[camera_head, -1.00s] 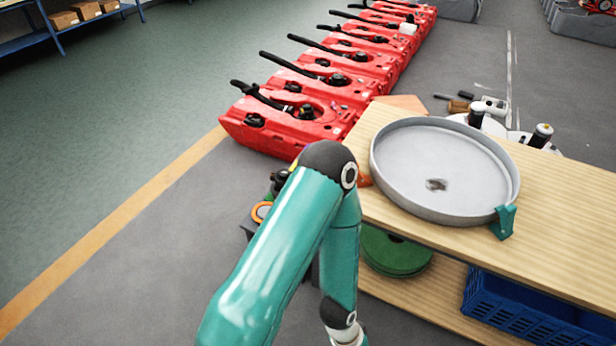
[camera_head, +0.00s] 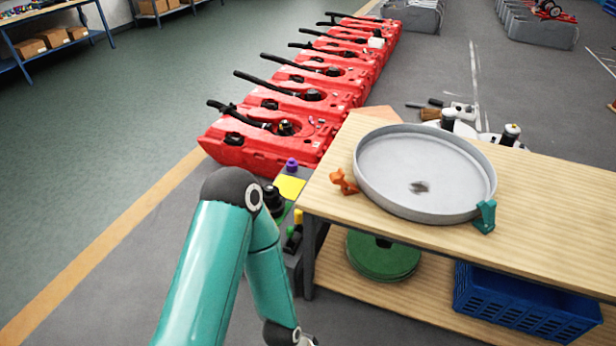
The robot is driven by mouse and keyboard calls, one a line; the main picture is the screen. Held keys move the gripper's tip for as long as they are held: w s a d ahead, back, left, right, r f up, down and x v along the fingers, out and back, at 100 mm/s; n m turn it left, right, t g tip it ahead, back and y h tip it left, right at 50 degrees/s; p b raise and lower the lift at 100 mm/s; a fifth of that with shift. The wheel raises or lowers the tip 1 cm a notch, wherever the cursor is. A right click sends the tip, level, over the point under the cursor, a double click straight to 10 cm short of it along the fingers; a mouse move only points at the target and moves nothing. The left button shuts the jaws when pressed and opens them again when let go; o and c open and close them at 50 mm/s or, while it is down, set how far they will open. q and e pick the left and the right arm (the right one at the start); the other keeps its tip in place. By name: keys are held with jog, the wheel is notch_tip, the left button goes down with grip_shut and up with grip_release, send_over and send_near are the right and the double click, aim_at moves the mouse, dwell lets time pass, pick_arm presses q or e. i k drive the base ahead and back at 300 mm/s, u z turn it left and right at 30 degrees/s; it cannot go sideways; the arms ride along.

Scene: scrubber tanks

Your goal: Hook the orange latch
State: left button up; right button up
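A small orange latch (camera_head: 343,182) sits on the wooden table at the left rim of a round grey pan (camera_head: 425,172). I cannot tell whether it is hooked over the rim. A teal latch (camera_head: 485,217) is at the pan's right front rim. A teal arm of mine, bent at its elbow, stands left of the table. Its gripper is outside the picture below, and no other gripper shows.
The wooden table (camera_head: 545,220) has a lower shelf with a green disc (camera_head: 383,258) and a blue crate (camera_head: 525,300). Several red tanks (camera_head: 265,140) line up behind. Dark equipment with a yellow top (camera_head: 289,187) stands between my arm and the table. Open floor lies at left.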

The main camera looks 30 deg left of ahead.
aim_at(338, 178)
jog(key=i, duration=1)
jog(key=u, duration=0.05)
